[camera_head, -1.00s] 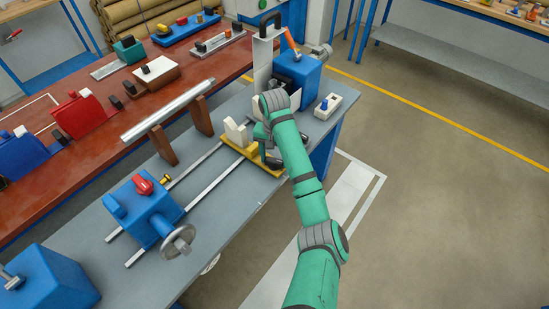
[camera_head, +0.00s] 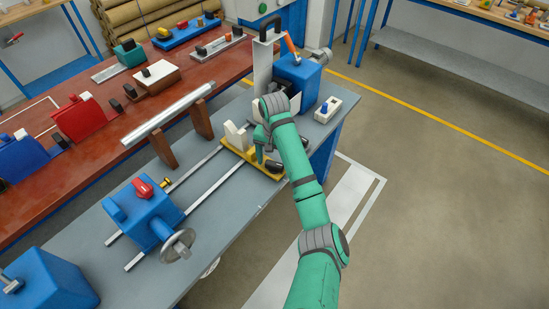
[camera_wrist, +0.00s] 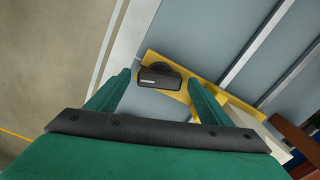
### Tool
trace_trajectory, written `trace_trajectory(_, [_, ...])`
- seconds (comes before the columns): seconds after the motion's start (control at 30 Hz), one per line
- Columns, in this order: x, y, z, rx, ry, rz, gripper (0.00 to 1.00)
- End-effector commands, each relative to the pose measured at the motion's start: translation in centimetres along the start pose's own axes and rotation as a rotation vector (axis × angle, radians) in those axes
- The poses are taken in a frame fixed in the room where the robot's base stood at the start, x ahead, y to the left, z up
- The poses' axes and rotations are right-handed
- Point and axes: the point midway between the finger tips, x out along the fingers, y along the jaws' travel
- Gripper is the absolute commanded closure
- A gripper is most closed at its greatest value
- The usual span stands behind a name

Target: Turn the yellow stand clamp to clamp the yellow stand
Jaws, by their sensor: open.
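The yellow stand (camera_head: 237,150) sits across two rails on the grey bench, with a white V-shaped block (camera_head: 238,137) on it. Its clamp is a black handle (camera_head: 274,166) at the stand's near right end. In the wrist view the clamp handle (camera_wrist: 160,77) lies over the end of the yellow stand (camera_wrist: 228,99), between my two green fingertips. My gripper (camera_wrist: 160,84) is open around the handle, and I cannot tell whether a finger touches it. In the head view my gripper (camera_head: 262,147) is above the stand, partly hidden by my arm.
A blue block with a handwheel (camera_head: 148,214) stands on the rails at the front left. A blue machine (camera_head: 299,75) and a small white switch box (camera_head: 327,109) stand at the bench's far end. The floor to the right is clear.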

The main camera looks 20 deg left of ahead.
Motion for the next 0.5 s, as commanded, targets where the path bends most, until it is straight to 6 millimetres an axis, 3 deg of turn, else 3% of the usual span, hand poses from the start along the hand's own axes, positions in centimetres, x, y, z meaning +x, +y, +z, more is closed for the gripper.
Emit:
trace_trajectory(0.27, [-2.5, 0.2, -0.2, 0.000, 0.006, 0.002, 0.27])
trace_trajectory(0.5, [-6.5, 0.1, -0.2, -0.001, 0.005, 0.002, 0.27])
